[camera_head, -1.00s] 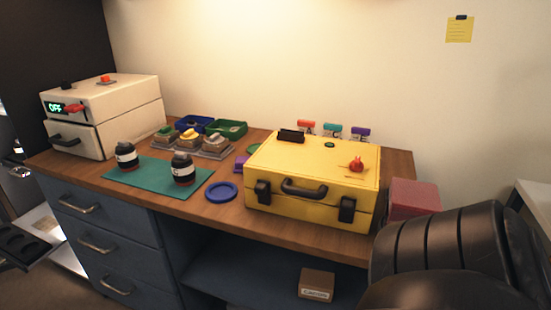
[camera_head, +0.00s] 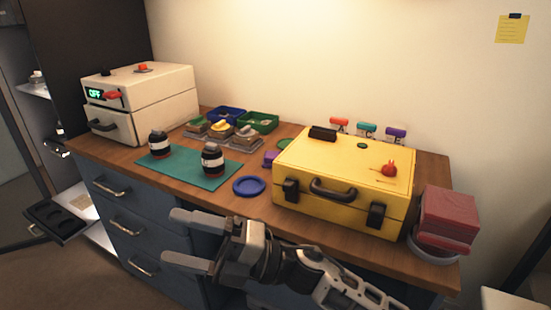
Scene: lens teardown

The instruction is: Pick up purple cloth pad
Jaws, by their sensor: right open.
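A small purple block-like thing (camera_head: 270,158), which looks like the purple cloth pad, sits on the wooden worktop against the left side of the yellow case (camera_head: 335,166). The case hides part of it. My right gripper (camera_head: 168,236) is in front of the worktop, over the drawer fronts. Its two fingers point left, spread apart with nothing between them. It is well below and left of the purple thing. My left gripper is not in view.
A blue round dish (camera_head: 249,186) lies in front of the purple thing. Two dark jars (camera_head: 212,160) stand on a green mat (camera_head: 185,178). Green (camera_head: 258,122) and blue bins stand behind. A red block stack (camera_head: 447,217) is at the right edge.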

